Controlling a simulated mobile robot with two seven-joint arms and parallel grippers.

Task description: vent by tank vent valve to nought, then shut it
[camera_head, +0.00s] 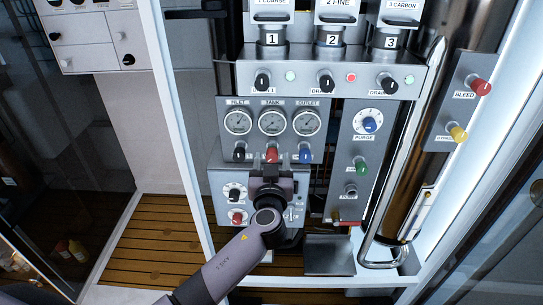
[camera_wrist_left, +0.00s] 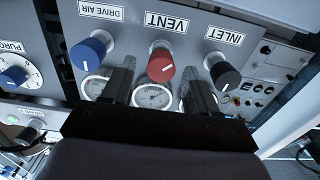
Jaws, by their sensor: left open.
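The red vent knob (camera_head: 272,155) sits under the middle, tank gauge (camera_head: 272,122) on the grey panel. My left gripper (camera_head: 270,172) is open in front of the panel, just below the red knob in the head view. Its fingers (camera_wrist_left: 160,82) stand on either side of the knob's line, with no clear contact. My right gripper is not in view.
A black inlet knob (camera_head: 239,152) and a blue drive air knob (camera_head: 305,156) flank the red one closely. A purge dial (camera_head: 369,122) and green knob (camera_head: 361,166) are to the right. A shiny vertical pipe (camera_head: 400,150) stands farther right. A grey tray (camera_head: 329,255) juts out below.

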